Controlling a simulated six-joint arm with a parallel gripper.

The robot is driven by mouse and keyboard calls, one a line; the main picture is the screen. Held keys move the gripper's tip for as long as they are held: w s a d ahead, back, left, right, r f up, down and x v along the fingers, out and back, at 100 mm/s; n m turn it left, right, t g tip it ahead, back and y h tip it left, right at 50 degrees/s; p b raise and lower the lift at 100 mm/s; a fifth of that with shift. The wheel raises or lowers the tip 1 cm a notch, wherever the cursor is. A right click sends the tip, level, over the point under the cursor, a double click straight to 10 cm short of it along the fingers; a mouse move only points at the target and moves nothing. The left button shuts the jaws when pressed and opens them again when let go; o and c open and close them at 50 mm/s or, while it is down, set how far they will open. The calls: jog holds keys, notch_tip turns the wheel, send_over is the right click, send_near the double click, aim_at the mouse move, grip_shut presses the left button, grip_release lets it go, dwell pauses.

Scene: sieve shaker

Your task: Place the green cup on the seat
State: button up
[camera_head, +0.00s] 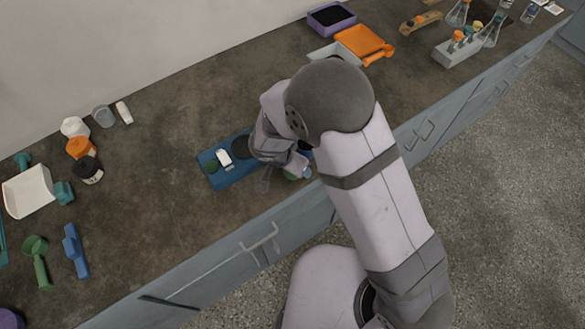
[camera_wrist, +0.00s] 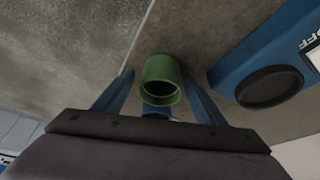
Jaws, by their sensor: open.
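The green cup (camera_wrist: 160,70) is between the two fingers of my gripper (camera_wrist: 158,88) in the wrist view, its open mouth toward the camera. The gripper is open, with a gap on each side of the cup. The seat (camera_wrist: 270,87) is a round dark recess in the blue shaker base, to the right of the cup in the wrist view. It appears empty. In the head view the seat (camera_head: 241,148) lies left of my wrist, partly covered.
The blue shaker base (camera_head: 232,177) carries a white switch (camera_head: 224,158). The bench's front edge is close to the cup. An orange tray (camera_head: 364,42), purple bin (camera_head: 331,18) and glassware rack (camera_head: 458,50) stand toward the upper right. Jars and scoops are at left.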

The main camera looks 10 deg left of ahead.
jog(key=c, duration=1.3)
jog(key=shift+o, duration=0.2)
jog(key=shift+r, duration=0.15)
notch_tip(320, 180, up, 28)
jog(key=w+d+f+m+h+b, duration=0.15)
jog(key=d+f+b, duration=0.35)
jog(key=d+f, duration=0.5)
jog(key=w+d+f+m+b, duration=0.3)
jog(key=d+f+b, duration=0.4)
jog(key=f, duration=0.5)
jog(key=w+a+f+n, duration=0.1)
jog(key=w, duration=0.1)
jog(key=w+a+f+n+y, duration=0.1)
jog(key=n, duration=0.1)
jog(key=w+a+f+n+p, duration=0.1)
jog(key=w+f, duration=0.1)
jog(key=shift+w+n+y, duration=0.3)
jog(key=shift+n+y, duration=0.05)
